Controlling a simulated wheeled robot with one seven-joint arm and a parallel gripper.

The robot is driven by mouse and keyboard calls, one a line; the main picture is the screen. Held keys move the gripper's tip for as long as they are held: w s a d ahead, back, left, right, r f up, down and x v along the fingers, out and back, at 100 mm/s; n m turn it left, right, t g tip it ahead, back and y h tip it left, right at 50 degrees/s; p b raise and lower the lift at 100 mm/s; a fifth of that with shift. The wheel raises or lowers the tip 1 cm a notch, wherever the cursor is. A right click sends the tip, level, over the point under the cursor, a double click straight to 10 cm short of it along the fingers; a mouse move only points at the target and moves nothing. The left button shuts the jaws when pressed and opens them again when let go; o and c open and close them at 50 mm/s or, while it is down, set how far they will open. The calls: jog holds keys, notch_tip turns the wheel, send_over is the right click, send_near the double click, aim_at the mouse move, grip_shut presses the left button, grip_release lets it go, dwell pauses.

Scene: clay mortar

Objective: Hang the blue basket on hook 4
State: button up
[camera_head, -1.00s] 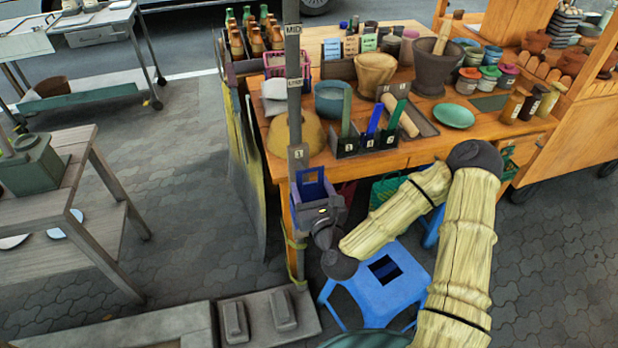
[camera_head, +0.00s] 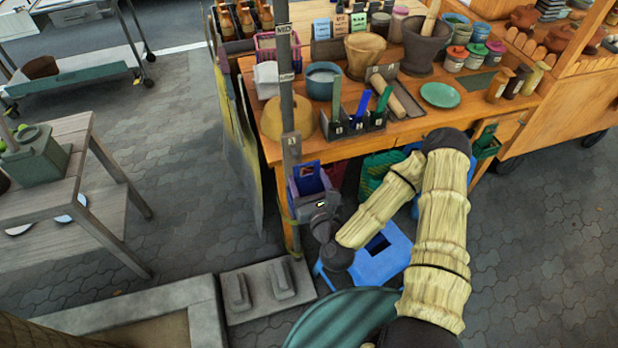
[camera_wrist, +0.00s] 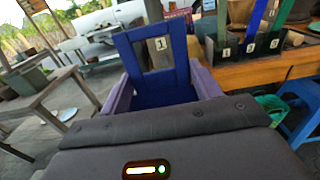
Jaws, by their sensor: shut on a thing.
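In the wrist view the basket (camera_wrist: 138,48) stands beyond my dark gripper (camera_wrist: 165,128). A plate reading 1 (camera_wrist: 161,44) shows through the panel's opening. A number plate (camera_head: 291,142) is on the post just above the basket. I cannot make out hook 4, nor whether the basket touches any hook.
The wooden table (camera_head: 395,132) right of the post holds mortars, jars and a black holder (camera_head: 352,124) with upright handles. A blue stool (camera_head: 382,262) stands below my forearm. A grey side table (camera_head: 75,185) is at left.

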jog(key=shift+w+r, duration=0.1)
jog(key=shift+r, duration=0.15)
dwell(0.3)
jog(key=shift+p, duration=0.3)
jog(key=shift+r, duration=0.3)
jog(key=shift+r+p, duration=0.15)
jog(key=shift+p, duration=0.15)
jog(key=shift+s+d+p, duration=0.1)
jog(key=shift+s+p, duration=0.15)
jog(key=shift+p, duration=0.1)
